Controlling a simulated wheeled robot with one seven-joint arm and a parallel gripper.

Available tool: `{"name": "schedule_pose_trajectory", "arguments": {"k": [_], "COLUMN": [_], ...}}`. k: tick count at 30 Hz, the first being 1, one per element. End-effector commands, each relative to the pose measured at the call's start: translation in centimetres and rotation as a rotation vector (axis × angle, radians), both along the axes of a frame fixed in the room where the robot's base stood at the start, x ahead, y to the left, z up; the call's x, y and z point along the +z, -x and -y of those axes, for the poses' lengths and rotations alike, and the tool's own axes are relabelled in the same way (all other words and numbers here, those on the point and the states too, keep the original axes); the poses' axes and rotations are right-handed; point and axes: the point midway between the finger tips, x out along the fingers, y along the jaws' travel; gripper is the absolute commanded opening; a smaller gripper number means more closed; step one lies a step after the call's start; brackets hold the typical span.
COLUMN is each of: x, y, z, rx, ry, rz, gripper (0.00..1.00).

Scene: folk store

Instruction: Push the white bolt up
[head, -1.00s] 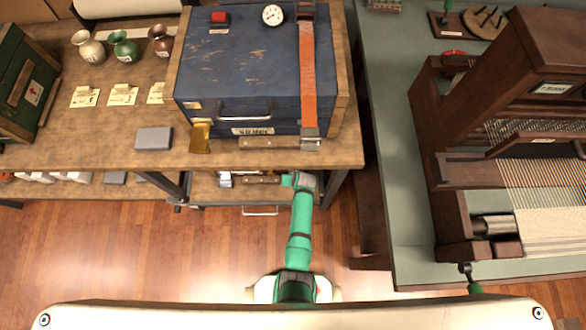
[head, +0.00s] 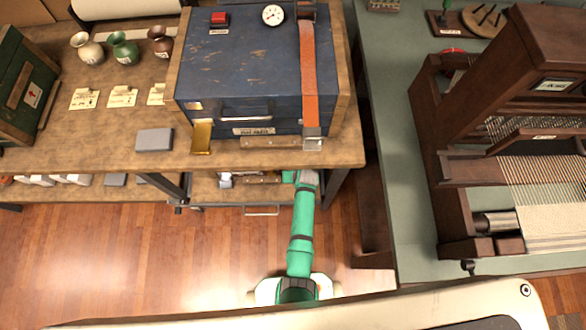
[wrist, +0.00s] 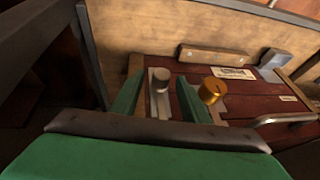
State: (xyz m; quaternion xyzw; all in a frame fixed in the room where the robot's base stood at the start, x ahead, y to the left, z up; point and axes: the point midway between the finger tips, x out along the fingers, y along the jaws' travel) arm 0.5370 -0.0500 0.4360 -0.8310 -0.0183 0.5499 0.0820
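The white bolt (wrist: 160,81) is a short whitish-grey cylinder on a pale plate, in the wrist view. A gold knob (wrist: 212,90) stands to its right. Both are on the front of a dark red chest (wrist: 196,79). My gripper (wrist: 158,96) is open, with its green left finger to the left of the bolt and its right finger between the bolt and the gold knob. I cannot tell whether a finger touches the bolt. In the head view, my gripper (head: 305,179) is at the bench's lower shelf, and the bolt cannot be made out there.
A metal handle (wrist: 285,118), a wooden bar (wrist: 214,55) and a grey buckle (wrist: 273,62) are on the red chest. A dark post (wrist: 93,55) stands close on the left. The bench top (head: 90,145) overhangs the shelf. A loom (head: 470,120) stands right.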

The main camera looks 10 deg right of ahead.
Motion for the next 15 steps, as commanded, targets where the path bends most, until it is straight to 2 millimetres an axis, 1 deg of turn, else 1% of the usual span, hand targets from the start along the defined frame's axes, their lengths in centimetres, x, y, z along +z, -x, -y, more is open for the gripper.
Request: {"name": "schedule_pose_trajectory", "arguments": {"k": [8,11,15], "x": [0.0,0.6,2.2], "y": [0.2,0.5,1.1], "z": [-0.1,0.0,0.2], "rx": [0.002,0.002,0.002], "ry": [-0.001,-0.001,0.000], "rz": [-0.003,-0.002,-0.001], "gripper": [0.41,0.41,0.41]}}
